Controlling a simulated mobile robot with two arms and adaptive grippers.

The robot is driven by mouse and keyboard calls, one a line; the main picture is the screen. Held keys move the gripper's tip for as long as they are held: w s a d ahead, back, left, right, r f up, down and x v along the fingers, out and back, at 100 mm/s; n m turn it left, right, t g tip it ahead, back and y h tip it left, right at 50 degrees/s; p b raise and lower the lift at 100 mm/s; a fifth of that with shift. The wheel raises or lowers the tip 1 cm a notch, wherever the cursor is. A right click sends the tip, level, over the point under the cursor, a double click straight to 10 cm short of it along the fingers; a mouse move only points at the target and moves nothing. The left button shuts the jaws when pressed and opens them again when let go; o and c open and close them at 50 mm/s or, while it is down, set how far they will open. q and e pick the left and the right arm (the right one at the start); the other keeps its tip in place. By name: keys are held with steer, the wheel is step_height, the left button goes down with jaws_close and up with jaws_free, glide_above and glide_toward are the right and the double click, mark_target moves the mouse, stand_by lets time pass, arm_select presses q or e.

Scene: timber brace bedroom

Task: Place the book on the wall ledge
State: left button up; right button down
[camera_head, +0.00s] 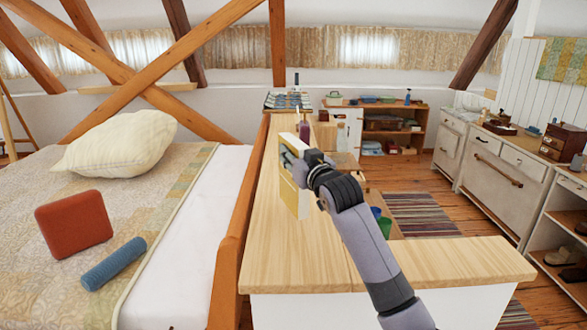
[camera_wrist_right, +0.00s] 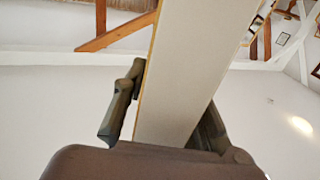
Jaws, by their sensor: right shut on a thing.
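My right gripper (camera_head: 301,161) is shut on a book (camera_head: 289,196) with pale and yellow covers. It holds the book upright above the long wooden counter. In the right wrist view the book (camera_wrist_right: 195,65) shows its plain pale side and a thin yellow edge, running up between the two dark fingers. The wall ledge (camera_head: 137,88) is a light wooden shelf on the far wall, behind the bed at the left. The book is well apart from it, nearer and to the right. The ledge's visible top looks bare. My left gripper is out of view.
The wooden counter (camera_head: 420,268) runs beside the bed, with a dark bottle (camera_head: 304,132) near the book. The bed holds a pillow (camera_head: 120,145), red cushion (camera_head: 74,223) and blue bolster (camera_head: 114,264). Crossed timber braces (camera_head: 160,97) stand by the ledge. Floor shows at right.

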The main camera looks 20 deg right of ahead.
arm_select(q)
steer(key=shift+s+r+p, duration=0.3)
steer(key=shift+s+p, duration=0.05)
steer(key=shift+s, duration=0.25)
arm_select(e)
steer(key=shift+f, duration=2.15)
steer(key=c, duration=1.3)
jaws_free()
steer(key=shift+f, duration=0.15)
arm_select(q)
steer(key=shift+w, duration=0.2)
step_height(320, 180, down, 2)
steer(key=b, duration=0.2)
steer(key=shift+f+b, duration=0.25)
steer(key=shift+b, duration=0.05)
arm_select(e)
steer(key=s+d, duration=0.1)
steer(key=s, duration=1.1)
steer(key=shift+d, duration=0.15)
